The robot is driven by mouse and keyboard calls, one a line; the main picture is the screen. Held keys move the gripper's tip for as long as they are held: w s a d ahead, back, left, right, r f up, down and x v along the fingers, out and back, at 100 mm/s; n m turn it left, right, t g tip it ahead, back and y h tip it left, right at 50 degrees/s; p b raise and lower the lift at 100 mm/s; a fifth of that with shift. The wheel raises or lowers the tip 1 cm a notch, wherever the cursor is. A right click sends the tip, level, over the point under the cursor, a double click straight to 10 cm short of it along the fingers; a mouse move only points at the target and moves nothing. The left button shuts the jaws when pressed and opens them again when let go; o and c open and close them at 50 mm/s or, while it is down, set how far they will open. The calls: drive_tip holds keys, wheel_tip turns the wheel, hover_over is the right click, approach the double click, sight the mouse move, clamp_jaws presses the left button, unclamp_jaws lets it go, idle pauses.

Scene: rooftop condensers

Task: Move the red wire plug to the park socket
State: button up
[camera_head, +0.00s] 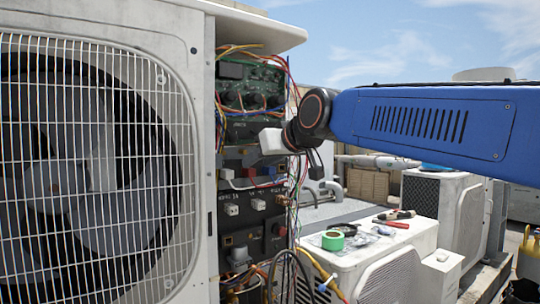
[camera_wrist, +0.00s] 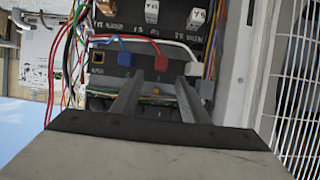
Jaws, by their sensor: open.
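The red plug (camera_wrist: 160,62) sits in the dark panel's middle row, with a red wire arching from it. The blue plug (camera_wrist: 124,58) is beside it on the left in the wrist view. Left of that is an empty square socket (camera_wrist: 97,57) with a brass-coloured frame; its small label is unreadable, so I cannot tell whether it is the park socket. My gripper (camera_wrist: 160,80) is open and empty, its fingertips apart and lined up either side of the red plug in the picture. Contact is unclear. In the head view the pale gripper body (camera_head: 272,142) is before the panel; its fingertips are not clear.
Loose coloured wires (camera_head: 292,90) hang along the panel's edges. The large fan unit (camera_head: 95,170) stands left. Tape and tools (camera_head: 333,240) lie on a lower unit at right.

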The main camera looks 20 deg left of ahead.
sight(246, 171)
drive_tip(key=shift+x, duration=2.75)
clamp_jaws()
